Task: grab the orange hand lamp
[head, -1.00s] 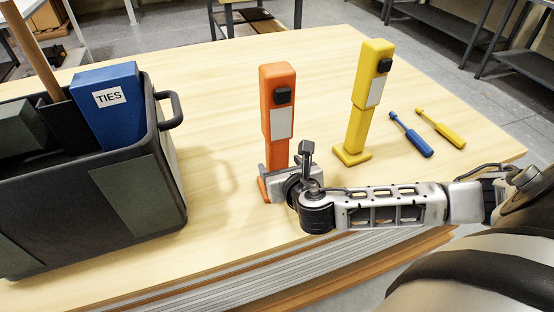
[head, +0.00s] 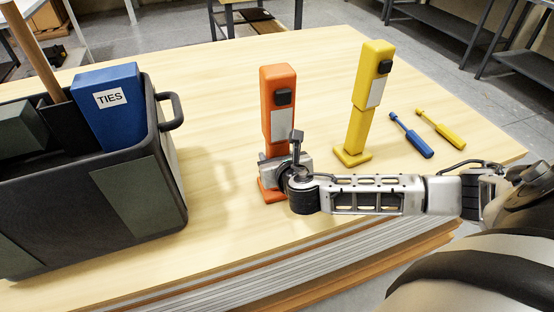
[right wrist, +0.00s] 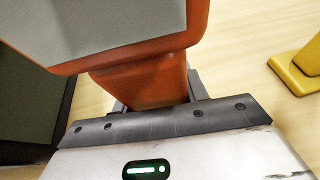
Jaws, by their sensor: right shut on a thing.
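The orange hand lamp (head: 278,98) stands upright on the wooden table, with a black switch and a pale panel on its front. My right gripper (head: 272,160) is shut around its narrow lower part, just above the foot. In the right wrist view the orange lamp (right wrist: 150,80) rises between the fingers of my right gripper (right wrist: 155,100), which are mostly hidden behind the gripper body. The lamp's foot shows below the gripper in the head view and appears to rest on the table. My left gripper is not in view.
A yellow hand lamp (head: 365,105) stands right of the orange one. A blue screwdriver (head: 412,136) and a yellow screwdriver (head: 440,129) lie further right. A dark crate (head: 150,185) holding a blue TIES box (head: 108,112) stands at left. Table between crate and orange lamp is clear.

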